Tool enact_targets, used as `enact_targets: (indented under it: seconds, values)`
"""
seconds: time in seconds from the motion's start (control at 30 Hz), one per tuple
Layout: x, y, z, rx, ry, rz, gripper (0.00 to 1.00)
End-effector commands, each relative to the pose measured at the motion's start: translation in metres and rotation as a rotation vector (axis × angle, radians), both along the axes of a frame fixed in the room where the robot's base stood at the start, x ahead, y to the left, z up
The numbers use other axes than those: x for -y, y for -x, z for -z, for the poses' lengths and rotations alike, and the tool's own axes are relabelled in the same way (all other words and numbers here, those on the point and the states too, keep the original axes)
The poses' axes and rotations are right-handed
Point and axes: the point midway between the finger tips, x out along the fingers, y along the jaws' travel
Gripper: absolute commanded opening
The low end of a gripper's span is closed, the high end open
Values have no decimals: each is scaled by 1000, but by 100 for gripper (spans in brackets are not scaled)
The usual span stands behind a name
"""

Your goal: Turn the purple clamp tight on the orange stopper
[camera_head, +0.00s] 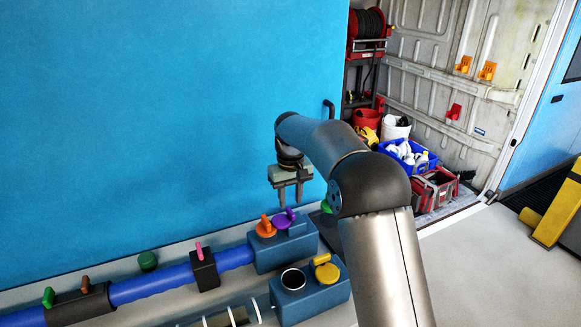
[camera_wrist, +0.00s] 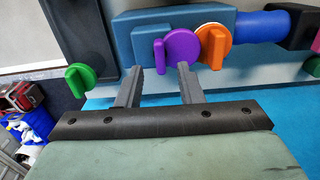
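The purple clamp (camera_head: 282,223) is a round disc with a raised lever on top of a blue block. It also shows in the wrist view (camera_wrist: 183,48), its lever standing to the left of the disc. The orange stopper (camera_head: 265,229), a disc with a raised tab, sits right beside it and also shows in the wrist view (camera_wrist: 214,46). Whether the two touch, I cannot tell. My gripper (camera_head: 290,204) hangs above the purple clamp, open and empty. In the wrist view its fingertips (camera_wrist: 158,70) are spread apart, with the clamp's lever between them in the picture.
A blue pipe (camera_head: 150,285) runs left from the block (camera_head: 295,248), with a pink-tabbed clamp (camera_head: 199,252) on it. A second blue block (camera_head: 318,300) with a yellow valve (camera_head: 326,269) and open port stands in front. A green knob (camera_wrist: 81,80) is nearby. A blue wall (camera_head: 170,120) stands behind.

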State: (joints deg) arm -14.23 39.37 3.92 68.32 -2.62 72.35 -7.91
Motion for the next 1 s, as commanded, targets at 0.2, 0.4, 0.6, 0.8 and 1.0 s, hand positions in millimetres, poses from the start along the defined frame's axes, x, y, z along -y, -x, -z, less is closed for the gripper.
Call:
enact_targets:
  seconds: [0.2,0.4,0.6,0.8,1.0]
  values:
    - [0,0,-56,4,-2,0,34]
    - [0,-1,-102,3,-1,0,34]
    - [0,0,-130,2,-1,0,34]
    - [0,0,-137,1,0,0,34]
    - [0,0,-137,0,0,0,34]
